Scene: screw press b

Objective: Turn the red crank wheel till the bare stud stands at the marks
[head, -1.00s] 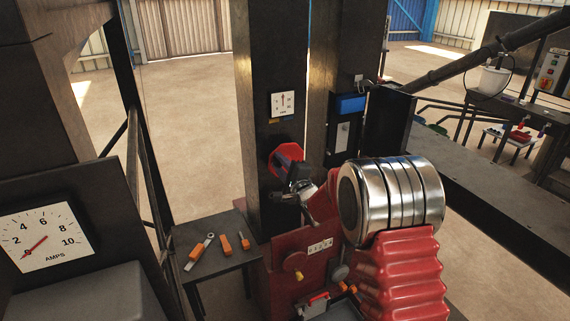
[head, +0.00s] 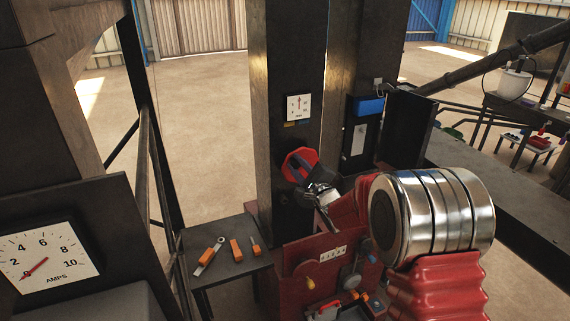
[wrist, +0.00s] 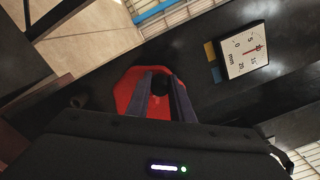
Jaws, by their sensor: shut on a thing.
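The red crank wheel (head: 299,161) is on the front of the dark column, below a small white gauge (head: 298,107). In the wrist view the red wheel (wrist: 127,88) is eight-sided, and my two dark fingers reach over it. My gripper (wrist: 160,80) is shut on a dark round part in front of the wheel; the fingers hide some of it. The gauge (wrist: 246,49) reads in mm, with a red needle near 10. Blue and yellow marks (wrist: 211,56) sit beside it. A dark round stub (wrist: 78,101) stands left of the wheel; I cannot tell whether it is the bare stud.
A small dark table (head: 217,262) with orange-handled tools stands to the left. A red machine housing (head: 318,258) is below the wheel. An amps dial (head: 45,262) is at far left. A blue-topped box (head: 369,105) is right of the column. Open floor lies behind.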

